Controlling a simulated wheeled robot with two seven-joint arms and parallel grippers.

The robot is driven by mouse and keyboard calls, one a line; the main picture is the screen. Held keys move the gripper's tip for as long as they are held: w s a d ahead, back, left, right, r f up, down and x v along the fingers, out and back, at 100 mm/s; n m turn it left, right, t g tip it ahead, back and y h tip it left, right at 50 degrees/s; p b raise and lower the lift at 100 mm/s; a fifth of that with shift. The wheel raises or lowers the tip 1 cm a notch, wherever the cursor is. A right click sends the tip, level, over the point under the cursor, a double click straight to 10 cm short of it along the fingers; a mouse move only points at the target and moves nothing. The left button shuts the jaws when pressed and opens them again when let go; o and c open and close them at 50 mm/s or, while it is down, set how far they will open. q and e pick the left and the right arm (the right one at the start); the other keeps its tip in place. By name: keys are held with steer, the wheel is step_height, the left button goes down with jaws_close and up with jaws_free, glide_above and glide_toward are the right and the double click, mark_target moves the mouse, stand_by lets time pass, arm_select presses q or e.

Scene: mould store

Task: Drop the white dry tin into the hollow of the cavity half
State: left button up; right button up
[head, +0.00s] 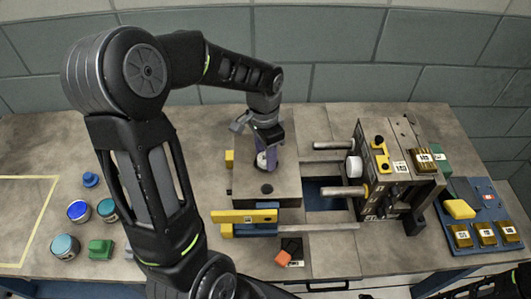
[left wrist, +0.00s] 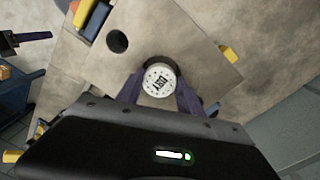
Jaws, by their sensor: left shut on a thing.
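In the head view the tin (head: 261,160) shows as a white patch under my left gripper (head: 265,150), over the cavity half (head: 245,186), a flat grey block. In the left wrist view a dark round edge, seemingly the hollow (left wrist: 152,60), shows just beyond the tin. The tin hides most of it, and I cannot tell the height between them.
A smaller dark hole (left wrist: 117,42) is in the same block. A yellow bar (head: 245,216) lies along its front. The other mould half (head: 372,180), with metal pins, stands to the right. Several pots stand at left. A blue tray (head: 463,195) with brass blocks is at far right.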

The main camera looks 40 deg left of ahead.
arm_select(q)
steer(key=shift+f+b, duration=0.3)
steer(key=shift+f, duration=0.2)
steer(key=shift+s+f, duration=0.1)
steer(key=o, duration=1.3)
steer(key=shift+s+d+f, duration=0.1)
steer(key=shift+r+p, duration=0.6)
steer(key=shift+r, duration=0.15)
steer(key=shift+w+a+r+b, duration=0.25)
steer(key=shift+w+r+b, duration=0.05)
step_height(320, 180, up, 11)
steer(key=shift+r+b, duration=0.2)
steer(key=shift+b, duration=0.1)
